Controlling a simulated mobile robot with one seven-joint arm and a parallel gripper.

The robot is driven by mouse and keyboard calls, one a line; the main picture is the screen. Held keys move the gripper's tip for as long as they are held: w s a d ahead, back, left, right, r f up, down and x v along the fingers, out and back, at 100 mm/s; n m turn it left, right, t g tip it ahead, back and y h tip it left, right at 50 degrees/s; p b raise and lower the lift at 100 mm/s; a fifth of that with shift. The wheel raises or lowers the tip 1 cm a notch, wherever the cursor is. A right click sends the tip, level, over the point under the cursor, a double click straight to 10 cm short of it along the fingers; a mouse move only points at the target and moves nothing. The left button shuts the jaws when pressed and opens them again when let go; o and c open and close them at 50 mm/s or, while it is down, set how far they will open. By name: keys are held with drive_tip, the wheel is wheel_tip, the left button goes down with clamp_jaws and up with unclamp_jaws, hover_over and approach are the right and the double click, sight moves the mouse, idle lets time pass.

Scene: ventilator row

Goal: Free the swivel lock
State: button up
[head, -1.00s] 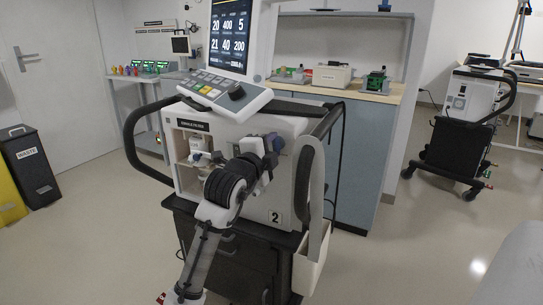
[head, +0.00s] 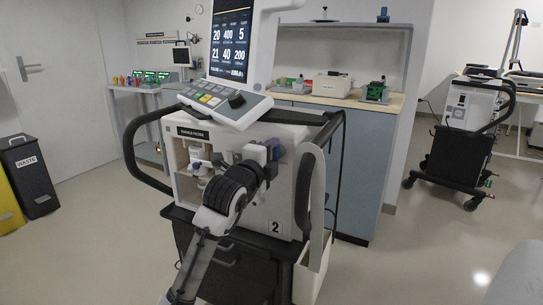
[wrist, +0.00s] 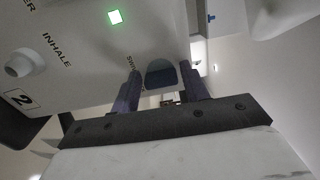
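The ventilator (head: 290,195) stands in the middle of the head view, with a "2" label low on its side. My gripper (head: 262,153) is at the upper part of that side, near a dark blue part (head: 276,149). In the wrist view my gripper's two fingers (wrist: 160,88) stand apart. A dark blue rounded knob (wrist: 161,75), seemingly the swivel lock, shows between them, with narrow gaps on both sides. I cannot tell whether a finger touches it. A label starting "SW" (wrist: 130,61) is partly hidden by the left finger.
A black handle rail (head: 133,150) curves around the ventilator's left.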

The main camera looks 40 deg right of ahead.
drive_tip(key=shift+o, duration=1.1)
drive_tip(key=v, duration=1.3)
drive_tip(key=shift+s+a+b, duration=0.25)
drive_tip(key=shift+a+b, duration=0.05)
drive_tip(key=shift+a, duration=0.05)
